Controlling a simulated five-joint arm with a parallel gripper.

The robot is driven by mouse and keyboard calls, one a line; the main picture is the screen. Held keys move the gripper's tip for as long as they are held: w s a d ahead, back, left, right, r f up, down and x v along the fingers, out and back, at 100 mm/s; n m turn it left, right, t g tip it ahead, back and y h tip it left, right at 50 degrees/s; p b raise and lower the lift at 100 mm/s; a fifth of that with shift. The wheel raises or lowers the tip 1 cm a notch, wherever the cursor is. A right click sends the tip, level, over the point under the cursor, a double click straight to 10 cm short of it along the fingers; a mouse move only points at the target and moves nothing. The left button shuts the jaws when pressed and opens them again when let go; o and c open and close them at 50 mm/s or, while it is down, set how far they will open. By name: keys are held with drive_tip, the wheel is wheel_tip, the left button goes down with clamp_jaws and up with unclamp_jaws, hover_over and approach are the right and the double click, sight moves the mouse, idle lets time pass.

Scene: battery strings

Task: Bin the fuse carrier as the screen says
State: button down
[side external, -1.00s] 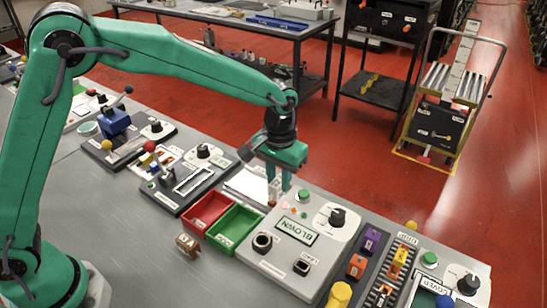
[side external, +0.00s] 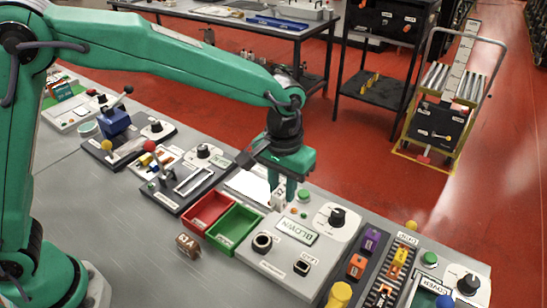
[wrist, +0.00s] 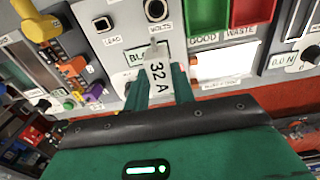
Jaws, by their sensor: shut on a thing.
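My gripper (side external: 282,195) is shut on a pale fuse carrier (wrist: 157,73) labelled 32 A, at the tester panel's far-left corner. In the wrist view its fingers (wrist: 160,95) are on either side of the carrier. The tester screen (side external: 297,231) reads BLOWN in the side view; the carrier partly hides the screen in the wrist view (wrist: 135,60). The green bin (side external: 235,238) and red bin (side external: 207,212) stand side by side, left of the panel. In the wrist view, the label GOOD is by the green bin (wrist: 208,12) and WASTE by the red bin (wrist: 250,12).
A brown carrier (side external: 188,245) lies on the bench in front of the bins. A lever panel (side external: 190,180) stands behind the bins.

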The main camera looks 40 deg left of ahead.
drive_tip(key=shift+a, duration=0.45)
drive_tip(key=s+a+f, duration=0.1)
drive_tip(key=s+a, duration=0.1)
drive_tip(key=a, duration=0.6)
drive_tip(key=s+a+f, duration=0.1)
drive_tip(key=s+a, duration=0.2)
drive_tip(key=a, duration=0.5)
drive_tip(key=shift+s+a, duration=0.3)
drive_tip(key=shift+f, duration=0.15)
drive_tip(key=shift+f, duration=4.15)
drive_tip(key=shift+f, duration=0.2)
drive_tip(key=c, duration=1.1)
unclamp_jaws()
